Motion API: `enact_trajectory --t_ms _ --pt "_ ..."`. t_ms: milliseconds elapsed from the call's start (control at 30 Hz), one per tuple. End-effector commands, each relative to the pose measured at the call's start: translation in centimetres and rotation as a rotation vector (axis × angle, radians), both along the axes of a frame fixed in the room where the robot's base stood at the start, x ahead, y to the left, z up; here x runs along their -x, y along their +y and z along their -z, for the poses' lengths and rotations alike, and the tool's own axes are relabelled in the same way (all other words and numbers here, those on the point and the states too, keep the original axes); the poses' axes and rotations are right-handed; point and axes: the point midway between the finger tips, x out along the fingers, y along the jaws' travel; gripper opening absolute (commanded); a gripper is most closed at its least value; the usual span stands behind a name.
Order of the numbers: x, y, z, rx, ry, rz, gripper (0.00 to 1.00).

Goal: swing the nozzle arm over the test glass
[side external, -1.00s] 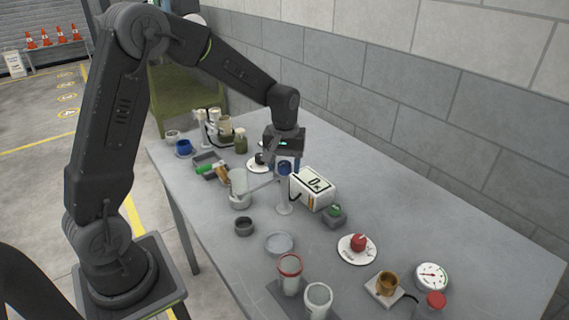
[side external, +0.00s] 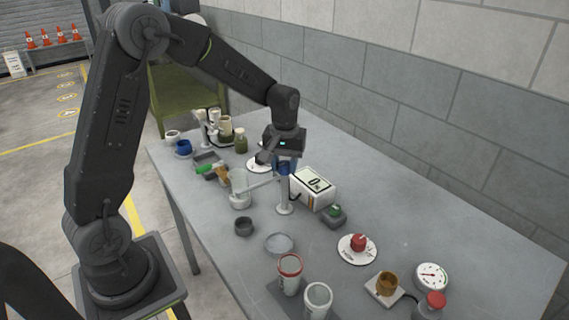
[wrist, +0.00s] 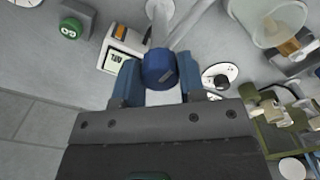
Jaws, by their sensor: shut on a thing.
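A post (side external: 285,198) with a round foot stands mid-table, topped by a blue knob (wrist: 160,69). The pale nozzle arm (side external: 262,184) reaches left from the post toward a clear glass (side external: 240,181) on a grey base. My gripper (side external: 285,167) points down and is shut on the blue knob; its blue fingers sit either side of it in the wrist view (wrist: 159,80). There the nozzle arm (wrist: 190,22) runs to the upper right and out of frame, and the glass (wrist: 266,22) is at the top right. I cannot tell whether the arm's tip is over the glass.
A white display box (side external: 314,187) stands just right of the post, with a green button (side external: 335,211) beside it. A dark knob on a white dial (side external: 259,163) is behind. A shallow dish (side external: 279,243), red-rimmed cup (side external: 290,274) and red dial (side external: 358,243) are nearer.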

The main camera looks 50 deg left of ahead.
Motion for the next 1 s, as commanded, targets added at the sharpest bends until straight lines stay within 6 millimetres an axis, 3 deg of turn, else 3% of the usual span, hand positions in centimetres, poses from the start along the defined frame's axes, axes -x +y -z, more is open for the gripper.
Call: enact_trajectory --t_ms 700,1000 --pt "-0.01 0.01 -0.04 0.000 0.001 0.568 0.00" --pt "-0.01 0.01 -0.04 -0.001 0.001 0.729 0.00"
